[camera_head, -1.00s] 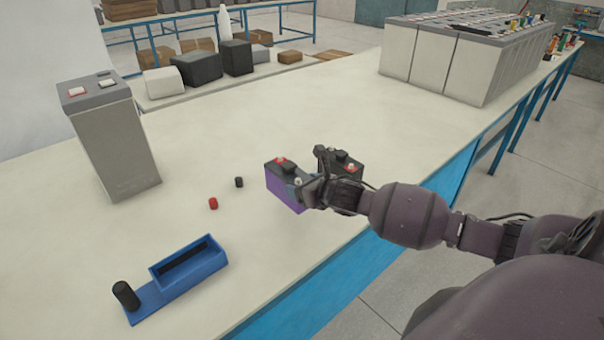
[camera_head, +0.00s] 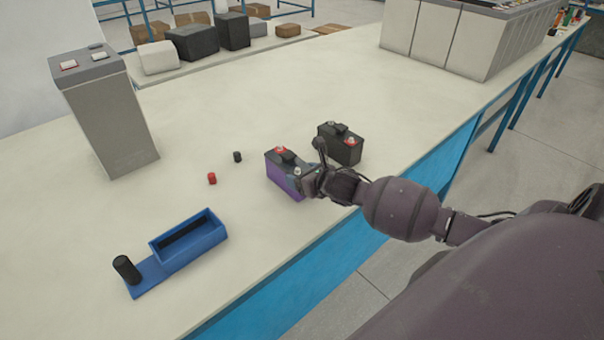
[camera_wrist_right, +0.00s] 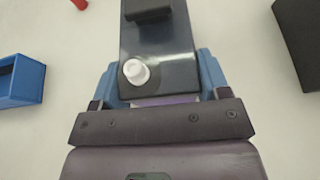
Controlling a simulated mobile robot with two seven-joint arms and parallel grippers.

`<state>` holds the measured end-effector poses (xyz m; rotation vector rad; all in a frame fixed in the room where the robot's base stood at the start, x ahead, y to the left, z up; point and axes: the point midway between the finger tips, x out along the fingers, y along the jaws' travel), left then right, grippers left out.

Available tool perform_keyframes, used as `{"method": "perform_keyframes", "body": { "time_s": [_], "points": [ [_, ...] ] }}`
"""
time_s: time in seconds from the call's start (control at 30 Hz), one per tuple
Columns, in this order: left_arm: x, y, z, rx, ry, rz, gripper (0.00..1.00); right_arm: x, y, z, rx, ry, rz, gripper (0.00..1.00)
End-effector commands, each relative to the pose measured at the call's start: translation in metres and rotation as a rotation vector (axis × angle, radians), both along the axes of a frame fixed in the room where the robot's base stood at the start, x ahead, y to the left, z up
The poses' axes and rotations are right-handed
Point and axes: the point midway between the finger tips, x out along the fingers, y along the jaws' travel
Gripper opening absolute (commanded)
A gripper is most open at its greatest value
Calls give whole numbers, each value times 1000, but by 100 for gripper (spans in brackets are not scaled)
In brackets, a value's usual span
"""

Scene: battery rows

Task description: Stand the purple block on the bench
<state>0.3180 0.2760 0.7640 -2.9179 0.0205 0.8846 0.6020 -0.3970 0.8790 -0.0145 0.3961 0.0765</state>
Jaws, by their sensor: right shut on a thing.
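The purple block (camera_head: 281,178) has a black top with a red and a white terminal. It is upright at the middle of the bench (camera_head: 240,120), at or very near its surface; I cannot tell whether it touches. My right gripper (camera_head: 302,180) is shut on its near end. In the right wrist view the black top with a white terminal (camera_wrist_right: 136,72) lies between the blue-grey fingers of the gripper (camera_wrist_right: 160,85). My left gripper is not in view.
A black block (camera_head: 340,145) stands just behind and right of the purple one. A red cap (camera_head: 212,178) and a black cap (camera_head: 237,157) lie to its left. A blue holder (camera_head: 188,242) is front left. A tall grey cell (camera_head: 108,115) stands at left.

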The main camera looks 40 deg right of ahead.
Motion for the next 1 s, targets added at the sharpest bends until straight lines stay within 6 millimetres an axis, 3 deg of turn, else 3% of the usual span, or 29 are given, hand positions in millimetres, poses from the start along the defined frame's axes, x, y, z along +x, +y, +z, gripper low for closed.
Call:
{"method": "perform_keyframes", "body": {
  "time_s": [0.07,0.1,0.23,0.67,1.0],
  "points": [
    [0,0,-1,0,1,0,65,2,0,3,0,-9,3,0],
    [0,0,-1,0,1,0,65,0,0,-1,-1,0,0,72],
    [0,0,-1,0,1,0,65,0,0,-1,-1,0,0,92],
    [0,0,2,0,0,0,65,-6,-1,4,-2,1,1,94],
    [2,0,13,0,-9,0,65,-61,-5,27,-3,0,1,94]
  ]
}}
